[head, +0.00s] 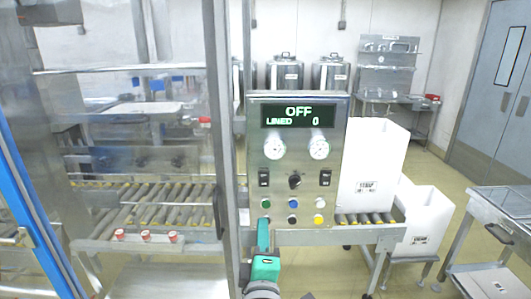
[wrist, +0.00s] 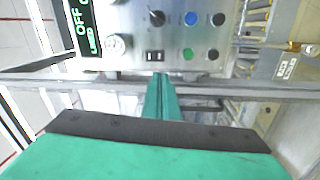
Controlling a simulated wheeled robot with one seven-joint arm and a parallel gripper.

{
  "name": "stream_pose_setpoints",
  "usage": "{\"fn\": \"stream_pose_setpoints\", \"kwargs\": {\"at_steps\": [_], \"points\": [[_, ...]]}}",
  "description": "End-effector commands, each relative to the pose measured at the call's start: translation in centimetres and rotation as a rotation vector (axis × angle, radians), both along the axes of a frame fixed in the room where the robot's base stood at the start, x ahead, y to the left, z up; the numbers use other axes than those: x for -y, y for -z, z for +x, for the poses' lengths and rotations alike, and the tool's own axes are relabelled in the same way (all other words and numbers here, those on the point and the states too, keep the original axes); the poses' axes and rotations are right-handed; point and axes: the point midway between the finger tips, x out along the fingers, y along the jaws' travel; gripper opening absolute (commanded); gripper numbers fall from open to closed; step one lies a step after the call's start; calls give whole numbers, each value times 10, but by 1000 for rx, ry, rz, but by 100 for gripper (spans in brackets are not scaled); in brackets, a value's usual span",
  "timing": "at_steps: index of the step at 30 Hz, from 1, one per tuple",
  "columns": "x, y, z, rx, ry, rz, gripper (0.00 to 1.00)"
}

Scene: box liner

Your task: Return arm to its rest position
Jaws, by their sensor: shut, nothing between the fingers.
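My gripper (head: 263,222) is teal and shut, with nothing between its fingers. In the head view it points up at the lower left of the metal control panel (head: 278,180), near the green button (head: 266,203). In the wrist view the closed fingers (wrist: 160,80) end near the panel's edge, beside the green button (wrist: 188,54). I cannot tell whether the tips touch the panel. The display (head: 298,115) reads OFF and LINED 0.
A metal post (head: 220,150) and clear guard panels stand left of the panel, with a roller conveyor (head: 150,208) behind them. A white box (head: 372,165) stands on rollers at right, and another white box (head: 426,215) sits lower. A metal table (head: 500,215) is far right.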

Motion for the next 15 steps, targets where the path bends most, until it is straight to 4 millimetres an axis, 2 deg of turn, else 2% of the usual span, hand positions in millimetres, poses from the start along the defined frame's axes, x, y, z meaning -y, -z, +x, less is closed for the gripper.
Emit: {"fn": "stream_pose_setpoints", "kwargs": {"at_steps": [1,3,8,15], "points": [[0,22,-4,-20,-4,40,0],[-1,45,-11,-33,-9,102,0],[-2,96,-30,-64,-16,241,0],[-1,165,-71,-108,-15,445,0]]}}
